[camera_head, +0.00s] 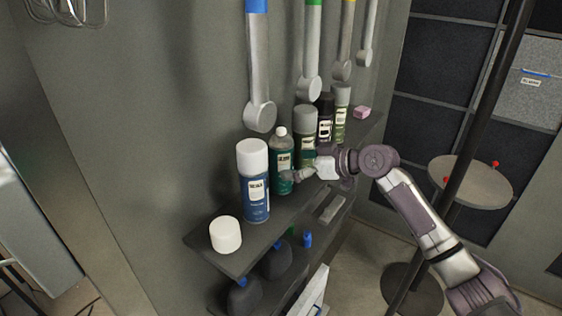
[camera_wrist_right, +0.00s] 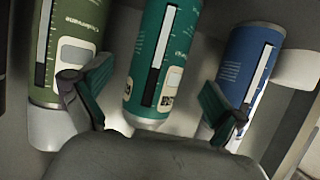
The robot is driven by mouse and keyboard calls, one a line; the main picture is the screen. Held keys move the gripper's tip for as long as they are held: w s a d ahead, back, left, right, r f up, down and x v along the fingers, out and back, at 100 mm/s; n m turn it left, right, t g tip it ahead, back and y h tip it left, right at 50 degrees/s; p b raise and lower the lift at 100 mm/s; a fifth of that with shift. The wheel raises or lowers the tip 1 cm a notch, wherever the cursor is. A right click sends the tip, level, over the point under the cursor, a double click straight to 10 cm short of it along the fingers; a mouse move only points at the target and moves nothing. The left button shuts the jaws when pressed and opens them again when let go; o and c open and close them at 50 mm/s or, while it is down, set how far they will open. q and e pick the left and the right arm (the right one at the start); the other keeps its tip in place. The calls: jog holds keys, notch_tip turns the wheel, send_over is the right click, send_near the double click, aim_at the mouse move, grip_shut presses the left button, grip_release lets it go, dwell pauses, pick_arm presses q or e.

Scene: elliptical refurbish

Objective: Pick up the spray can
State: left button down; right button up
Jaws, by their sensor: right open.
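Several cans and bottles stand upright in a row on a dark wall shelf (camera_head: 225,264). A blue spray can with a white cap (camera_head: 254,187) is nearest the left end. Beside it is a teal bottle with a small white cap (camera_head: 281,158), then a green can with a grey cap (camera_head: 306,138). My right gripper (camera_head: 297,175) is open in front of the teal bottle. In the right wrist view, the open fingers (camera_wrist_right: 153,105) point toward the teal bottle (camera_wrist_right: 157,65), with the green can (camera_wrist_right: 70,50) left and the blue can (camera_wrist_right: 246,75) right. Contact cannot be told.
A dark can (camera_head: 325,118), another green can (camera_head: 341,112) and a pink block (camera_head: 362,112) stand farther right. A round stand (camera_head: 470,182) with a pole is at the right.

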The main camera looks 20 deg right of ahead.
aim_at(282, 166)
jog(key=p+x, duration=0.2)
jog(key=x, duration=0.2)
jog(key=shift+w+f, duration=0.2)
jog(key=shift+f, duration=0.1)
jog(key=shift+w+a+f, duration=0.15)
jog(key=shift+f, duration=0.05)
jog(key=shift+c, duration=0.7)
jog(key=c, duration=1.1)
jog(key=shift+r, duration=0.1)
jog(key=shift+c, duration=0.7)
